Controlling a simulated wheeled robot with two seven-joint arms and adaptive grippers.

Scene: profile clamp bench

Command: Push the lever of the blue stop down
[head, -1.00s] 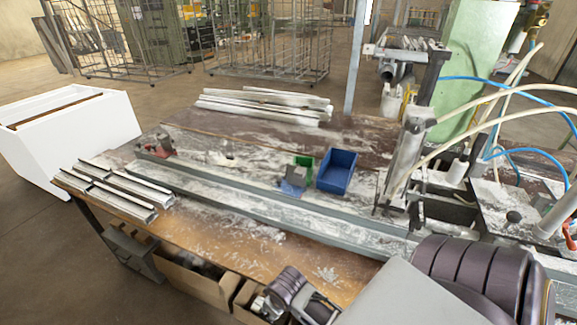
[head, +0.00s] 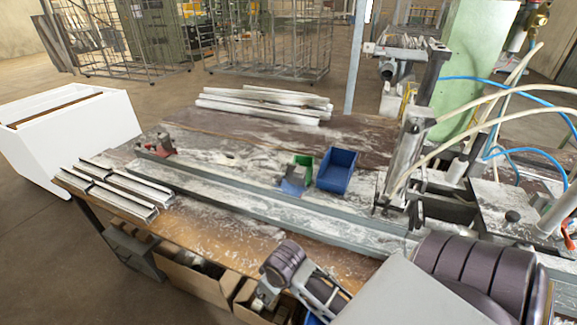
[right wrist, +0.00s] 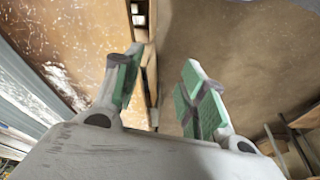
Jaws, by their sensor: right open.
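The blue stop (head: 292,188) appears as a small blue block with a greyish upper part, on the long rail in the middle of the bench in the head view. Its lever is too small to make out. My right gripper (right wrist: 160,85) is open and empty in the right wrist view, its green-padded fingers spread. In the head view my right arm reaches in from the lower right, and its hand is low at the bench's front edge, in front of and below the stop, well apart from it. My left gripper is not in view.
A red stop (head: 165,146) sits farther left. Metal profiles (head: 115,190) lie at the left front. A cardboard box (head: 195,282) is below the bench edge.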

